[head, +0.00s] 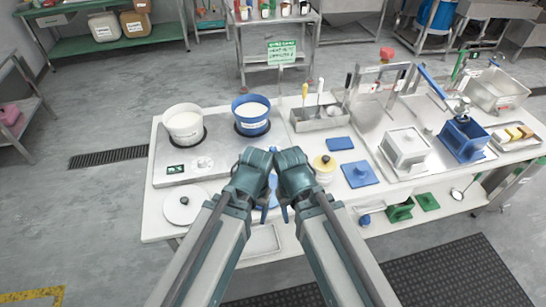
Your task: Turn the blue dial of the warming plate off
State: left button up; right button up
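The warming plate (222,149) is a flat grey slab at the left of the table. A white pot (184,127) and a blue pot (251,117) stand on it, each with pale contents. Its front edge carries a small green display (175,169) and a whitish knob (203,163). I cannot make out a blue dial; my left arm covers the front right part of the plate. My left gripper (264,207) and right gripper (284,207) point down close together over the table's front, right of the plate. Their fingers are too small and overlapped to read.
A white lid (184,204) lies front left, and a blue lid partly hides behind my grippers.

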aim_at(273, 149)
jog(key=k+l+u, duration=0.2)
jog(key=l, duration=0.3)
jog(key=k+l+u, duration=0.25)
jog(key=k+l, duration=0.15)
jog(key=l, duration=0.1)
